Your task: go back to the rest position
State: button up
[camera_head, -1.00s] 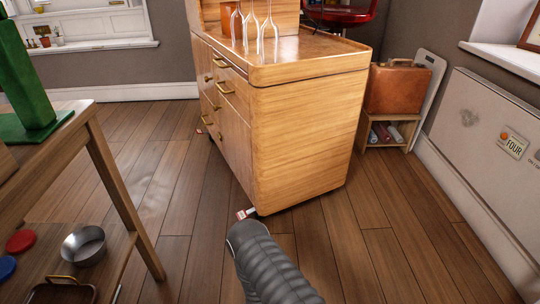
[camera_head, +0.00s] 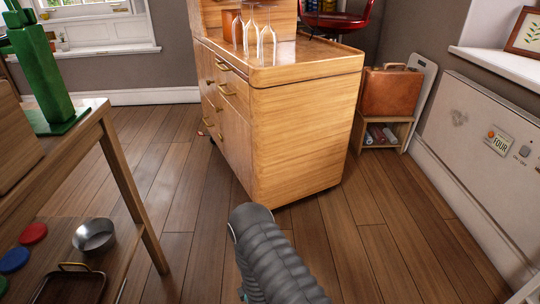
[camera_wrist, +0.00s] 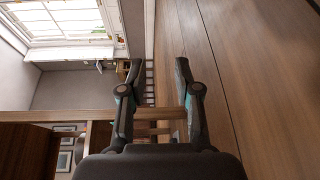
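My gripper (camera_wrist: 158,75) shows in the wrist view with its two dark fingers apart and nothing between them. Past the fingertips are the wooden floor and the room's far wall, seen turned sideways. In the head view my arm's grey ribbed section rises from the bottom middle. The gripper's fingers do not show in that view.
A wooden cabinet (camera_head: 305,130) with upside-down glasses stands ahead. A wooden table (camera_head: 125,180) is at left, with a green object (camera_head: 45,85) on top and a metal bowl (camera_head: 94,235) low down. A suitcase (camera_head: 390,90) sits at right. The floor (camera_head: 350,245) between is clear.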

jog(key=w+d+r+m+g+h+p, duration=0.1)
jog(key=w+d+r+m, duration=0.2)
jog(key=r, duration=0.6)
jog(key=w+d+r+m+g+h+p, duration=0.1)
jog(key=w+r+m, duration=0.25)
jog(key=r, duration=0.45)
jog(key=w+d+r+m+g+h+p, duration=0.15)
jog(key=w+r, duration=0.25)
jog(key=r, duration=0.5)
jog(key=s+d+r+m, duration=0.3)
jog(key=d+r+m, duration=0.15)
jog(key=r, duration=0.55)
jog(key=s+d+r+m+g+h+p, duration=0.1)
jog(key=s+d+r+m+g, duration=0.15)
jog(key=s+d+r, duration=0.35)
jog(key=s+d+r+m+g+h+p, duration=0.1)
jog(key=s+d+r+m+h+p, duration=0.2)
jog(key=s+r, duration=0.45)
jog(key=s+d+r+m+g, duration=0.1)
jog(key=s+d+r+m, duration=0.2)
jog(key=s, duration=0.7)
jog(key=s+d+r+m+g, duration=0.1)
jog(key=s+d+r+m, duration=0.2)
jog(key=s, duration=0.7)
jog(key=shift+s+d+r+g+p, duration=0.4)
jog(key=shift+d, duration=0.05)
